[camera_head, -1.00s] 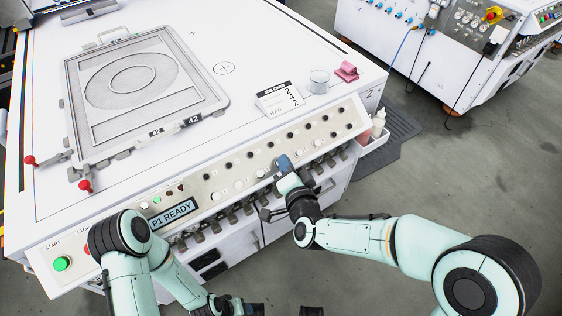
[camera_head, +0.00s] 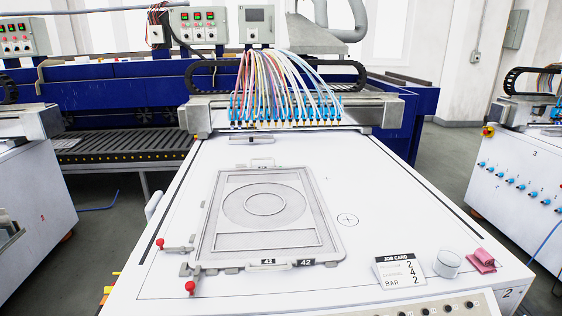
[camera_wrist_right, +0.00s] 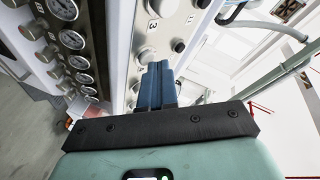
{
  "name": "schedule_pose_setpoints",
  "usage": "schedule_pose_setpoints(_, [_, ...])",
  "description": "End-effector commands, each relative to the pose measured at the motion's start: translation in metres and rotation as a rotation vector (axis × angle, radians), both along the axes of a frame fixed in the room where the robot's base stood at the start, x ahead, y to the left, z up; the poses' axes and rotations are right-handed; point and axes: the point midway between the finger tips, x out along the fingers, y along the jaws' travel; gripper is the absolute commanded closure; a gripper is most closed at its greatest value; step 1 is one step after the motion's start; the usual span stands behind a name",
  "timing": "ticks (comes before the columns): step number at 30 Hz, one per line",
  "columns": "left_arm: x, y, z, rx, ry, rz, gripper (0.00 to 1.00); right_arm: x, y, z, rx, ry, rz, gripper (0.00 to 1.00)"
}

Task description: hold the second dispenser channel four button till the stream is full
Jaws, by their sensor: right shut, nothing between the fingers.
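In the right wrist view my right gripper (camera_wrist_right: 157,70) is shut and empty, its blue fingers together against or just short of the button panel (camera_wrist_right: 131,62). A pale round button (camera_wrist_right: 146,54) shows just beyond the fingertips and a dark knob (camera_wrist_right: 178,46) to their right. I cannot tell whether the tips touch or press a button. In the head view a strip of the panel (camera_head: 447,302) shows at the bottom edge. The nozzle row (camera_head: 285,112) hangs under coloured hoses at the table's far end; I make out no stream. My left gripper is out of view.
A framed screen (camera_head: 323,225) lies on the white table. A job card (camera_head: 400,270) reading 2, 4, 2, a clear cup (camera_head: 447,264) and a pink cloth (camera_head: 481,260) are at its near right. Gauges (camera_wrist_right: 72,40) and knobs line the left of the wrist view.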

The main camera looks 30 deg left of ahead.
Motion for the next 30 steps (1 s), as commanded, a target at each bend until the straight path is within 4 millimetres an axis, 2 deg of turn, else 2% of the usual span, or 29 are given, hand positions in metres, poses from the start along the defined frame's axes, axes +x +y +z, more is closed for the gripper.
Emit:
schedule_pose_setpoints(1, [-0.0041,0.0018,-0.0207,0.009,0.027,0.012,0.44,0.0004,0.0005,-0.0077,0.000,0.005,0.002,1.00])
schedule_pose_setpoints(30, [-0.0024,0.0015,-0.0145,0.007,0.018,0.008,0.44,-0.0001,0.0003,-0.0082,-0.002,0.007,0.002,1.00])
